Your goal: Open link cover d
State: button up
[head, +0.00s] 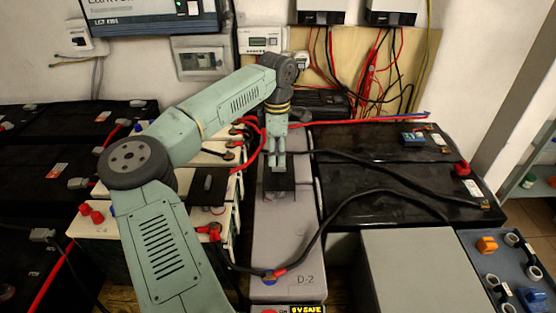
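A grey battery marked D-2 (298,236) stands in the middle of the head view. A small black cover (280,186) sits on its top, toward the far half; I take this for link cover d, though no letter on it can be read. My gripper (277,166) points down just over the far edge of this cover. Its fingertips look at or very near the cover, but I cannot tell whether they touch it. The fingers look close together; any gap between them is too small to judge. The cover looks flat and closed.
Another black cover (208,187) lies on the white batteries (92,228) at the left. Black batteries (388,190) stand at the right. A black cable (328,218) with a red lug crosses battery D-2. A grey box (422,268) and a blue-grey tool tray (508,272) are at the front right.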

aim_at(277, 167)
jog(key=shift+f+p, duration=0.35)
jog(key=shift+f, duration=1.7)
jog(key=shift+d, duration=0.1)
jog(key=shift+c, duration=0.3)
grip_shut()
